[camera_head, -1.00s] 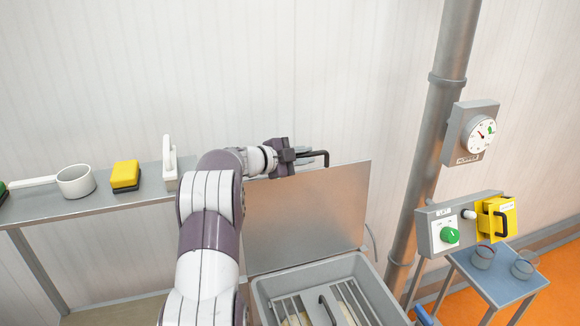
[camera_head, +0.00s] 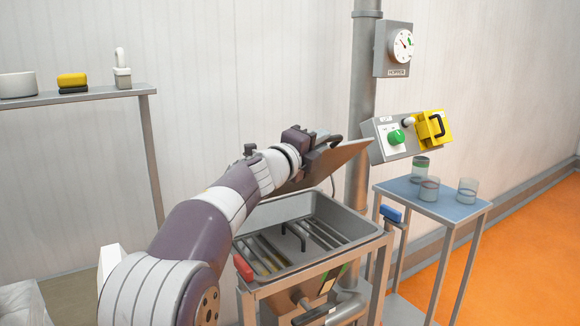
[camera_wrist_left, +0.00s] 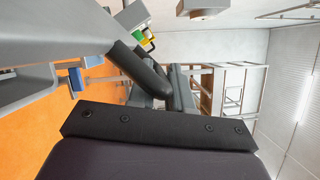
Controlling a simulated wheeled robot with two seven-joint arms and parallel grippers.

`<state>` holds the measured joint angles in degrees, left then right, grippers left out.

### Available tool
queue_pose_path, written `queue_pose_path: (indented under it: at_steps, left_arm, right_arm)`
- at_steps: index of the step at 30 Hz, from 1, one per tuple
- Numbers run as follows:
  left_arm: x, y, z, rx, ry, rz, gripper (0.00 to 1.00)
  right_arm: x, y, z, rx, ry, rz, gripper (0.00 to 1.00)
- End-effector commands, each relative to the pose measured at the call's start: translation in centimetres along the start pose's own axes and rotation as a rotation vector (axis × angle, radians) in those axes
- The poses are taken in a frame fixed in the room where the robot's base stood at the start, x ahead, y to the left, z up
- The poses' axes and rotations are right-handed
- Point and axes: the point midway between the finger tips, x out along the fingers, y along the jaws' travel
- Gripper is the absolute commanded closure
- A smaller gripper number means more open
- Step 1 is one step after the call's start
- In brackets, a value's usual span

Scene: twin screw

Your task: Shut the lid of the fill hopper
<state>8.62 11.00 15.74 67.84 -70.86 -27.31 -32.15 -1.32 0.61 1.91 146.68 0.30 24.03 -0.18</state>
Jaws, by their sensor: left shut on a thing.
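The fill hopper (camera_head: 366,229) is a grey metal bin with a grate and a black handle inside, set in a stand. Its flat metal lid (camera_head: 338,161) is hinged at the back and tilted partway down over the open bin. My left gripper (camera_head: 325,148) is shut on the black lid handle (camera_head: 336,139) at the lid's upper edge. The handle also shows in the left wrist view (camera_wrist_left: 140,68), close to the jaws. My left arm hides part of the lid and the bin's left side. My right gripper is not in view.
A grey control box with a green knob (camera_head: 396,138) and a yellow switch box (camera_head: 433,129) is mounted right of the hopper, below a gauge (camera_head: 401,46). A small table (camera_head: 446,206) holds several glass cups. A shelf (camera_head: 105,94) stands at the left.

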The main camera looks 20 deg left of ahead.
Motion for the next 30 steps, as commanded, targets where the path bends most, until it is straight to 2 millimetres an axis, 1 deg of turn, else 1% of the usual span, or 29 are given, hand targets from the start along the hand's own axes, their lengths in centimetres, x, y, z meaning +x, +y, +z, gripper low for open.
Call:
queue_pose_path:
  at_steps: [1, 2, 3, 5, 6, 8, 9, 11, 12, 14, 15, 18, 21, 24, 27, 30]
  left_arm:
    - [-0.4, 3.4, -2.0, 0.036, 0.003, -0.020, 1.00]
    - [-0.5, 4.0, -2.7, 0.060, 0.002, -0.029, 1.00]
    - [-0.7, 4.8, -3.6, 0.092, 0.002, -0.042, 1.00]
    - [-1.1, 6.1, -5.0, 0.139, 0.001, -0.061, 1.00]
    - [-1.4, 7.0, -5.9, 0.170, 0.000, -0.074, 1.00]
    - [-1.8, 8.4, -7.1, 0.218, 0.000, -0.092, 1.00]
    - [-2.1, 9.3, -7.9, 0.249, -0.001, -0.105, 1.00]
    - [-2.5, 10.7, -8.9, 0.296, -0.003, -0.123, 1.00]
    - [-2.8, 11.7, -9.6, 0.325, -0.003, -0.134, 1.00]
    - [-3.1, 13.0, -10.5, 0.370, -0.003, -0.152, 1.00]
    - [-3.3, 13.9, -11.0, 0.398, -0.004, -0.163, 1.00]
    - [-3.8, 16.0, -12.2, 0.464, -0.005, -0.189, 1.00]
    - [-4.1, 17.9, -13.1, 0.524, -0.006, -0.213, 1.00]
    - [-4.3, 19.6, -13.7, 0.575, -0.006, -0.231, 1.00]
    - [-4.4, 20.9, -14.1, 0.616, -0.007, -0.247, 1.00]
    - [-4.5, 21.8, -14.3, 0.648, -0.007, -0.259, 1.00]
  right_arm:
    - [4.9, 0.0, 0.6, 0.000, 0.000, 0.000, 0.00]
    - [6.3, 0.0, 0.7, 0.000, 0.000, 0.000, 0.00]
    - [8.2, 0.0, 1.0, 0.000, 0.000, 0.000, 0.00]
    - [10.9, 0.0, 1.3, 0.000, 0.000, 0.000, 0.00]
    - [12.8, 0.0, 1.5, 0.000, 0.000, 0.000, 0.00]
    - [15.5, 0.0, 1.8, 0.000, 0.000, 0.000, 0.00]
    - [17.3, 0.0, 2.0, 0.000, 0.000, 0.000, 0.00]
    - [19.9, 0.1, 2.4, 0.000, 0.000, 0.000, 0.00]
    - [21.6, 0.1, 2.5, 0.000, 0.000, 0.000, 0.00]
    - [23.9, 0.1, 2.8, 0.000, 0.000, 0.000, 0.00]
    - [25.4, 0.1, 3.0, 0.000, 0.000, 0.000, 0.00]
    - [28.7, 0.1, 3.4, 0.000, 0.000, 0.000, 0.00]
    - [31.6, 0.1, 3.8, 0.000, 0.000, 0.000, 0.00]
    - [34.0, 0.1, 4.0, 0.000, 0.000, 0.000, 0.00]
    - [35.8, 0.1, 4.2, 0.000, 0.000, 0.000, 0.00]
    - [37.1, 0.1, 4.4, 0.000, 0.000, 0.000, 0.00]
